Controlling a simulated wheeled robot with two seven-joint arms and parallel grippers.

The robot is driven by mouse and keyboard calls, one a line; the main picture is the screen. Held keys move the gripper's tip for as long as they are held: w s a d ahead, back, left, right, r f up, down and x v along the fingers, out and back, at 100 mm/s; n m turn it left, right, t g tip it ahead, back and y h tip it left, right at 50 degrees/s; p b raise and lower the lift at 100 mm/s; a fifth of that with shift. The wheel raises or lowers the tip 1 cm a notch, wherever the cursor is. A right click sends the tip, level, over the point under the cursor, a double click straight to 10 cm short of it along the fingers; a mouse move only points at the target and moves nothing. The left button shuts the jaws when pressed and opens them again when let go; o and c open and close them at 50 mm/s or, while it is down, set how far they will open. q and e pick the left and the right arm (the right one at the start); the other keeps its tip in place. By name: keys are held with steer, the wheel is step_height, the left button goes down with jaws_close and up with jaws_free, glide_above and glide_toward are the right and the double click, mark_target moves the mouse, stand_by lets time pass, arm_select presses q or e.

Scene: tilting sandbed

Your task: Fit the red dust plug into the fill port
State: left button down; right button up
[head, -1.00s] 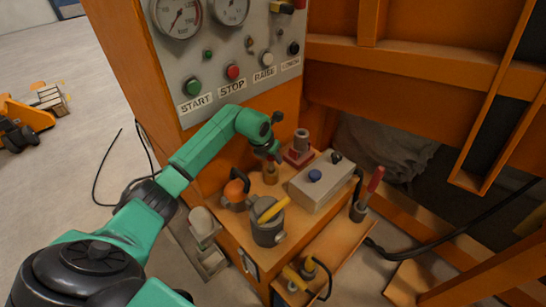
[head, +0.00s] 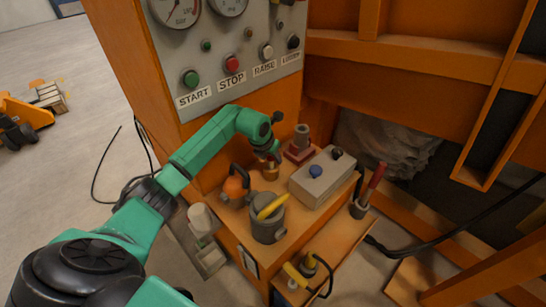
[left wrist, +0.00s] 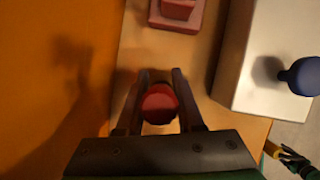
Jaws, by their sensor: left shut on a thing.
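The red dust plug (left wrist: 160,102) shows in the left wrist view as a round red top between the two dark fingers of my left gripper (left wrist: 160,84). The gripper is shut on it. My right gripper is not in view.
A red base with a grey cylinder (head: 301,140) stands just behind the fitting. A grey box with a blue knob (head: 322,185) is to its right. The orange panel wall rises behind left.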

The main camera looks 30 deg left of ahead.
arm_select(q)
steer(key=shift+r+p, duration=0.6)
steer(key=shift+r, duration=0.4)
steer(key=shift+f+b, duration=0.8)
steer(key=shift+f, duration=0.3)
stand_by(0.6)
steer(key=shift+c, duration=2.3)
jaws_free()
steer(key=v, duration=1.4)
steer(key=shift+r, duration=0.25)
steer(key=shift+s, duration=0.1)
